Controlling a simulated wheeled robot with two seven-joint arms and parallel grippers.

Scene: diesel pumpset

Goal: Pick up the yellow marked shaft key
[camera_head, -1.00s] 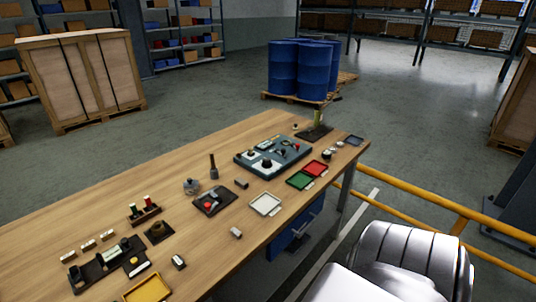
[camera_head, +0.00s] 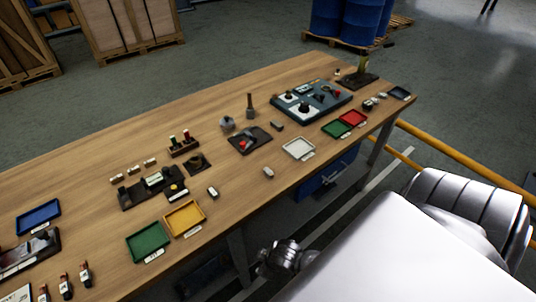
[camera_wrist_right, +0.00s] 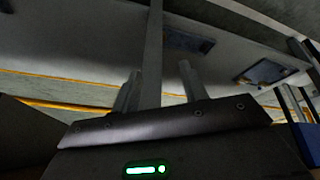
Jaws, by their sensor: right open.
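The yellow marked shaft key cannot be picked out for certain in the head view. Candidates are small: a dark block with a yellow patch (camera_head: 176,189) beside the black fixture (camera_head: 147,190), and loose grey pieces (camera_head: 213,191) and (camera_head: 268,172) near the table's front edge. In the right wrist view my right gripper (camera_wrist_right: 158,78) has its two fingers apart with nothing held between them. It appears to be away from the tabletop, and no key shows there. My left gripper is not in view.
The wooden table (camera_head: 90,150) carries a yellow tray (camera_head: 185,219), a green tray (camera_head: 148,242), a white tray (camera_head: 298,148) and a grey pump panel (camera_head: 312,98). A yellow rail (camera_head: 460,158) runs right of the table. Bare wood lies along the table's back left.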

